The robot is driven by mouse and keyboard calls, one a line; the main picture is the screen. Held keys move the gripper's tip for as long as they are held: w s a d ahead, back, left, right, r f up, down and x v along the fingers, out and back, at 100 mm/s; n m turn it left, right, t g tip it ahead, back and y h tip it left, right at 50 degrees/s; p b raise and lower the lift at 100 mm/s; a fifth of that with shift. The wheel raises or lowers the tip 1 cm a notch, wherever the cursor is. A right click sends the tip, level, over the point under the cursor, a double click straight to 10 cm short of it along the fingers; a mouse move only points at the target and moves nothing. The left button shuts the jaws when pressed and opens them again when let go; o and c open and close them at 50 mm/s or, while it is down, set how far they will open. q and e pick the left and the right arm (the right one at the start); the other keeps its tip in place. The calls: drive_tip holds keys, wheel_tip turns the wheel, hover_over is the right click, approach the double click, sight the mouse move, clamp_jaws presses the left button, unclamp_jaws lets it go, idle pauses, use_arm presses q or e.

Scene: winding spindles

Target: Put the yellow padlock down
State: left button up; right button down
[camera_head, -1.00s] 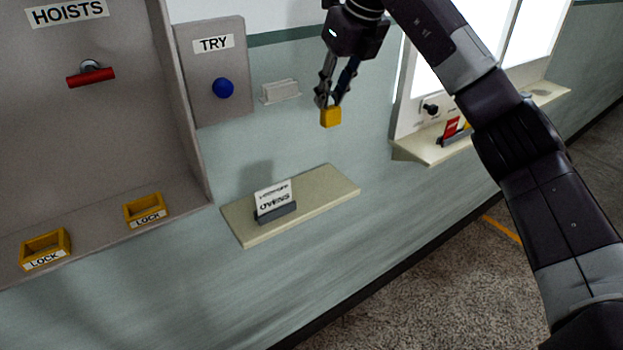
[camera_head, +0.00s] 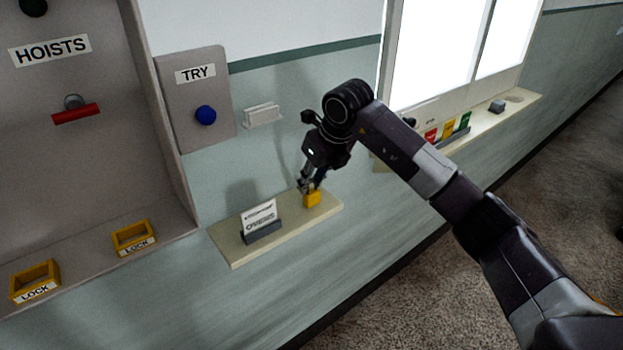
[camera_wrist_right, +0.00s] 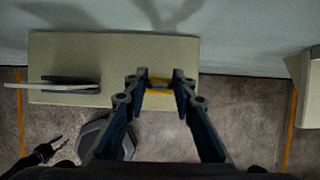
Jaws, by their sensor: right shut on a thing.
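The yellow padlock (camera_head: 312,199) is at the right end of the small cream shelf (camera_head: 232,250) on the wall. My right gripper (camera_head: 311,186) is shut on its top from above. In the right wrist view the padlock (camera_wrist_right: 159,86) shows as a yellow strip between the fingertips, over the right part of the shelf (camera_wrist_right: 60,50). The padlock's lower edge looks at or very near the shelf top; I cannot tell whether it touches.
A card in a dark holder (camera_head: 262,232) stands on the shelf's left part. Two yellow LOCK boxes (camera_head: 133,238) sit on the grey panel's ledge at left. Another ledge (camera_head: 525,102) with coloured cards (camera_head: 448,130) is at right. Shelf between card and padlock is clear.

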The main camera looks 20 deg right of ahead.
drive_tip(key=shift+f, duration=0.2)
drive_tip(key=shift+f, duration=0.15)
drive_tip(key=c, duration=1.6)
unclamp_jaws()
drive_tip(key=b+v, duration=0.3)
drive_tip(key=v, duration=0.9)
